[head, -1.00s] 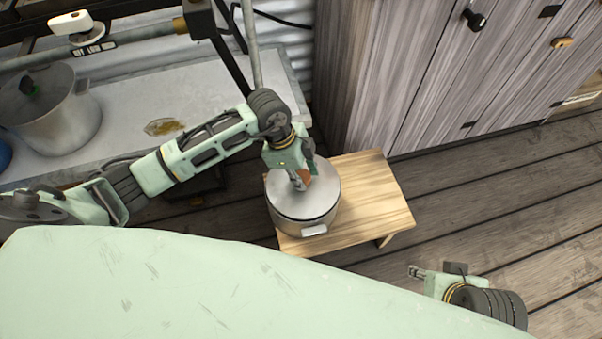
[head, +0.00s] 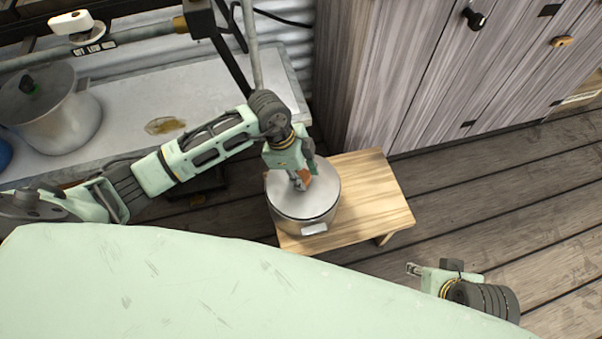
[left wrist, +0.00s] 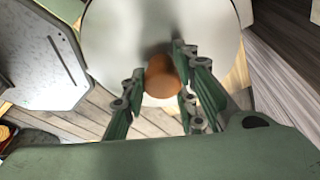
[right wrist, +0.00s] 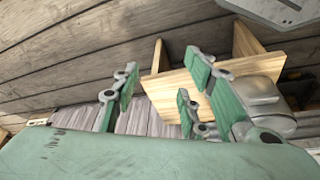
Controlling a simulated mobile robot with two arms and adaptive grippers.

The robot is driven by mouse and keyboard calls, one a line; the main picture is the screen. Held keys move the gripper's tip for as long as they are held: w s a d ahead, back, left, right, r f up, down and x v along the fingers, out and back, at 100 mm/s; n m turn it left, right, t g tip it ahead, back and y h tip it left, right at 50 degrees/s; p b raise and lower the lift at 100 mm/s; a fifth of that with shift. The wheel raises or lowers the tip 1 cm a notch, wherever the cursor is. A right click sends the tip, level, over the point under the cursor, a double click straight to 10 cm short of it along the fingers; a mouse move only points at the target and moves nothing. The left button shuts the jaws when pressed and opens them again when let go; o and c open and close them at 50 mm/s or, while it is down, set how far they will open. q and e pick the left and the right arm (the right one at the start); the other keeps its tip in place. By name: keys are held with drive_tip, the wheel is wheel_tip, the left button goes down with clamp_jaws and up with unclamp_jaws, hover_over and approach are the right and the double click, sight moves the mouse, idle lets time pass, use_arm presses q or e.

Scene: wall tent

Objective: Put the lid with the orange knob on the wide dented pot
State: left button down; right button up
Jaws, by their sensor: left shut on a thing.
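The lid (head: 322,190) is grey metal and covers the mouth of the wide pot (head: 312,229) on the small wooden bench. It looks level with the rim; I cannot tell whether it rests fully on it. My left gripper (head: 300,182) is shut on the lid's orange knob, which also shows between the fingers in the left wrist view (left wrist: 162,76). The pot's dents cannot be made out. My right gripper (head: 412,269) is open and empty, apart from the bench at lower right. The right wrist view shows the pot's side (right wrist: 271,121) beyond the fingers.
The wooden bench (head: 375,195) has bare top to the right of the pot. A taller pot (head: 55,120) with a dark-knobbed lid stands on the grey counter (head: 215,95) at left. Wooden cabinets (head: 420,60) stand behind. The plank floor at right is clear.

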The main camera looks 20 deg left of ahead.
drive_tip(key=shift+s, duration=0.1)
use_arm(q)
drive_tip(key=shift+f, duration=0.1)
use_arm(e)
drive_tip(key=shift+f, duration=0.7)
use_arm(q)
drive_tip(key=shift+f, duration=0.1)
use_arm(e)
drive_tip(key=shift+w+f, duration=0.25)
use_arm(q)
drive_tip(key=shift+s, duration=0.1)
drive_tip(key=c, duration=1.3)
unclamp_jaws()
use_arm(e)
drive_tip(key=shift+s, duration=0.1)
